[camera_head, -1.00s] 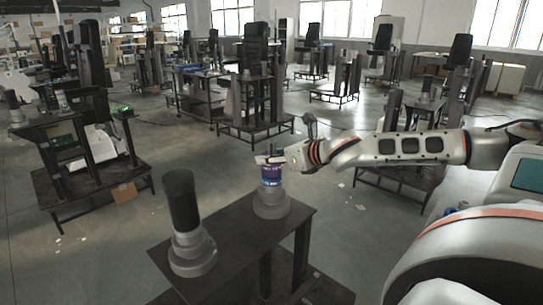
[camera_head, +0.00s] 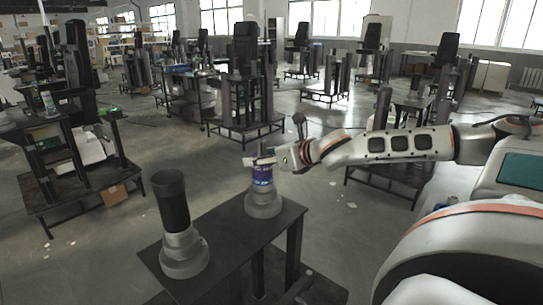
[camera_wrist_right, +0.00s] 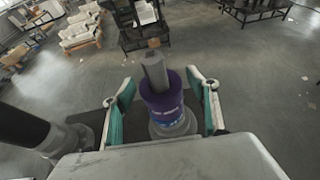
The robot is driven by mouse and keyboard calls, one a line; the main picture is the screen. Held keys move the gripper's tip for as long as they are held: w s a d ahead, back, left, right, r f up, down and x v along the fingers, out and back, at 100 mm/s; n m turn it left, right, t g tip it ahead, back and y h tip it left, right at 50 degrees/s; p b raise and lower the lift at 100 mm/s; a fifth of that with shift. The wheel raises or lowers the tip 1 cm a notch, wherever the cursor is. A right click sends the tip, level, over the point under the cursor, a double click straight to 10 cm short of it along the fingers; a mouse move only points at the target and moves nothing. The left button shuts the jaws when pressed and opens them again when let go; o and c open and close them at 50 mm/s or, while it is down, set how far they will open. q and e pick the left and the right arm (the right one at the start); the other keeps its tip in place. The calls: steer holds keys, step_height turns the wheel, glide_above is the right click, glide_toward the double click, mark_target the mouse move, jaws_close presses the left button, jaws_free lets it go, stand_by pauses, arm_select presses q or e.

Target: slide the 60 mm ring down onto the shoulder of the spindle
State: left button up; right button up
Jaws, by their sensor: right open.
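The purple ring (camera_head: 262,175), with white and blue lettering, is around the spindle, whose grey stepped base (camera_head: 263,205) stands on the dark table (camera_head: 232,232). In the right wrist view the ring (camera_wrist_right: 161,97) encircles the grey post (camera_wrist_right: 154,70), which sticks out above it. Below the ring is the wide grey base (camera_wrist_right: 176,128); I cannot tell whether the ring touches the shoulder. My right gripper (camera_head: 264,161) is at the ring's upper part. In the wrist view its teal-padded fingers (camera_wrist_right: 162,88) are open, one on each side of the ring, with gaps. My left gripper is not in view.
A black cylinder (camera_head: 171,201) on a grey stepped base (camera_head: 184,254) stands at the table's near left end. Bare table lies between the two bases. Other workbenches (camera_head: 242,120) stand farther back, with open floor between.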

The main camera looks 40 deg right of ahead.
steer(key=v, duration=1.1)
steer(key=shift+s+r, duration=0.25)
steer(key=shift+s, duration=0.1)
steer(key=shift+s, duration=0.1)
